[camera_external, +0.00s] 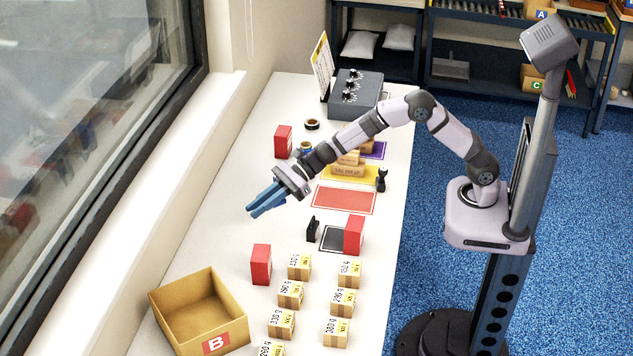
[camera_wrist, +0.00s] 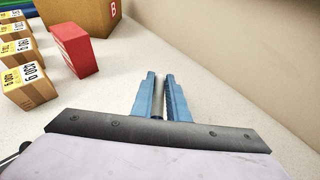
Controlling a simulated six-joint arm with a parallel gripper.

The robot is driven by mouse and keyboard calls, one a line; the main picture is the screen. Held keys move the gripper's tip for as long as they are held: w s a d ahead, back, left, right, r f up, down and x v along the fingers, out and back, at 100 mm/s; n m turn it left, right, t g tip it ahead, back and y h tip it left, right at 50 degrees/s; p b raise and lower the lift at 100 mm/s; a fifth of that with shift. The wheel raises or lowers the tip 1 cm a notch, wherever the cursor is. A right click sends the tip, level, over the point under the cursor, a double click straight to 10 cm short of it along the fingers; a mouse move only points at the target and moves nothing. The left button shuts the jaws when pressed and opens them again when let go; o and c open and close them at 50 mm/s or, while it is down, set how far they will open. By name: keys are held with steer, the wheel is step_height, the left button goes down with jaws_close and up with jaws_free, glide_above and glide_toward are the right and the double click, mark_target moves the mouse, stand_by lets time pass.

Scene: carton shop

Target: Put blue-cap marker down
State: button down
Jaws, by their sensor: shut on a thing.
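My gripper (camera_external: 253,212) reaches over the window side of the white table, its blue fingers pointing toward the lower left. In the wrist view my gripper (camera_wrist: 160,78) has its two blue fingers nearly parallel with a narrow gap. A small part of a slim greyish thing, apparently the blue-cap marker (camera_wrist: 157,106), shows between them near their base. The fingers hide most of it, and its cap cannot be made out. The pale table top (camera_wrist: 215,92) lies beyond the fingers. I cannot tell how high the marker is above it.
An open carton marked B (camera_external: 190,315) stands at the front left. A red box (camera_external: 261,265) stands behind it, with several small labelled cartons (camera_external: 290,294) to the right. The table around the fingers looks clear.

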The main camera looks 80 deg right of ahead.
mark_target(260, 226)
steer(key=shift+f, duration=2.3)
steer(key=shift+f, duration=0.2)
steer(key=c, duration=1.7)
jaws_free()
steer(key=shift+r, duration=0.25)
steer(key=b+v, duration=0.2)
steer(key=v, duration=1)
steer(key=shift+f, duration=0.15)
steer(key=shift+d, duration=0.1)
